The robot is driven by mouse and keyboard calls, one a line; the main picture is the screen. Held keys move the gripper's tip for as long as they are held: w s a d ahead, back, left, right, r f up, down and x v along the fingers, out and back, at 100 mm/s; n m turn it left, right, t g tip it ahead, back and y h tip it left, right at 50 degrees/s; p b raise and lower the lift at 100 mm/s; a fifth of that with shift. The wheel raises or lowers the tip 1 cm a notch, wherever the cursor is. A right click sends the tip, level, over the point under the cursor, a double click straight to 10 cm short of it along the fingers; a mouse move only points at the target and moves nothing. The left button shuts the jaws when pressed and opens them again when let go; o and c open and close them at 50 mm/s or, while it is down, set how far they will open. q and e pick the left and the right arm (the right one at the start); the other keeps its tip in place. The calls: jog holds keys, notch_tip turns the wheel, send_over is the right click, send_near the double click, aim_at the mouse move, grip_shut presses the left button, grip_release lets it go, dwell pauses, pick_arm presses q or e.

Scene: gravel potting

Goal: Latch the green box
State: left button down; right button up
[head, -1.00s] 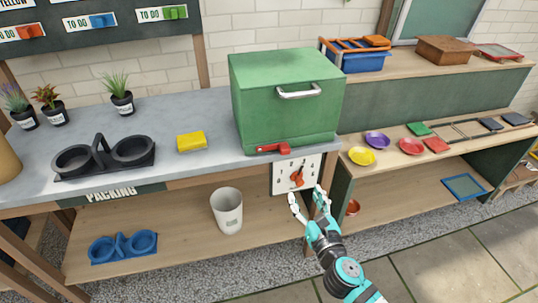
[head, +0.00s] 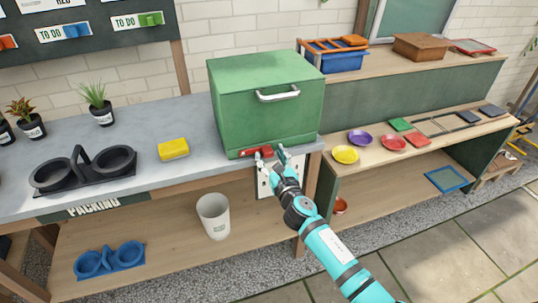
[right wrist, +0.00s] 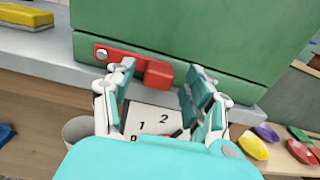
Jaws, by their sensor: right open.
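The green box (head: 262,100) stands on the grey bench top with its lid down and a silver handle (head: 278,94) on its front. A red latch lever (head: 256,151) lies roughly level along the lower front edge of the box. In the right wrist view the latch (right wrist: 135,66) has a pivot at its left and a thicker block at its right end. My right gripper (head: 268,158) is open just in front of the latch. In the right wrist view its fingers (right wrist: 155,95) stand on either side below the latch's block end; contact cannot be told. My left gripper is not in view.
A dial panel with numbers (right wrist: 150,120) sits below the latch, partly hidden by my gripper. A yellow sponge-like block (head: 173,149) and a black double holder (head: 84,170) lie left on the bench. Coloured saucers (head: 345,155) lie on the right shelf.

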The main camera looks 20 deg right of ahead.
jog(key=shift+w, duration=0.65)
grip_shut()
